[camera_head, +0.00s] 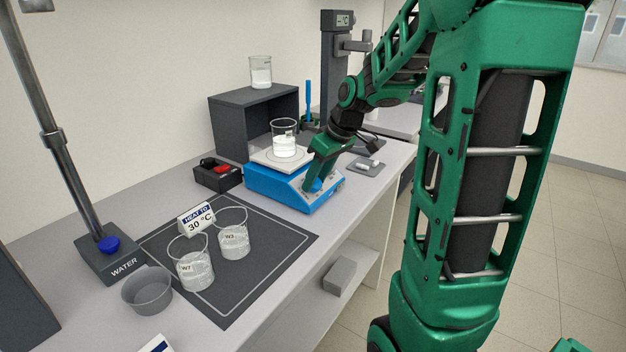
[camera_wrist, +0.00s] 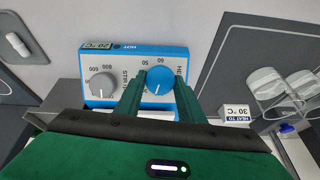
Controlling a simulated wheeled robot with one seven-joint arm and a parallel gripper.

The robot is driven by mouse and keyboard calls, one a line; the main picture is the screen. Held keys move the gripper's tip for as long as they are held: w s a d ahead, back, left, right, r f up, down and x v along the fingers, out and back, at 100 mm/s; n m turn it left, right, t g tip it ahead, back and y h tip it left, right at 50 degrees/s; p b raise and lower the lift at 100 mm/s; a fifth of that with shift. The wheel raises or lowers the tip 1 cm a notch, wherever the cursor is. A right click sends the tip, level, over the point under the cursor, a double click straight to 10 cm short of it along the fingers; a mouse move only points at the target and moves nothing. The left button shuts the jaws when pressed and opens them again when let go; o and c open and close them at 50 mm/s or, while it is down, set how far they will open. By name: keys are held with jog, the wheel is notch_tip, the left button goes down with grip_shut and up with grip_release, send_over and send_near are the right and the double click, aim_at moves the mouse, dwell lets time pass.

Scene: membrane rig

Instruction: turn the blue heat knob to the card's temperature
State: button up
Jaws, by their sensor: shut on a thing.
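The blue hotplate stirrer (camera_head: 262,186) stands on the bench with a beaker (camera_head: 284,140) of white contents on its plate. In the wrist view, its front panel shows the blue heat knob (camera_wrist: 160,79), a grey stir knob (camera_wrist: 102,85) and a display (camera_wrist: 97,45) that appears to read 20 °C with "HOT" beside it. My gripper (camera_wrist: 157,92) is shut on the blue heat knob, one finger on each side. In the head view, my gripper (camera_head: 310,185) hides the knob. The card (camera_head: 196,219) reads "HEAT TO 30 °C"; it also shows in the wrist view (camera_wrist: 236,114).
Two beakers (camera_head: 234,240) stand on the dark mat (camera_head: 270,262) by the card. A grey bowl (camera_head: 147,290) and the water stand (camera_head: 110,262) are at left. A dark shelf box (camera_head: 228,130) stands behind the hotplate. A black box with a red switch (camera_head: 217,176) is left of it.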

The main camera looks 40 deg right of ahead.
jog(key=m+y, duration=0.1)
jog(key=m, duration=0.4)
jog(key=shift+d, duration=0.2)
dwell(0.4)
jog(key=o, duration=1)
jog(key=shift+o, duration=0.2)
jog(key=v, duration=1)
jog(key=shift+r, duration=0.35)
jog(key=shift+s+d, duration=0.1)
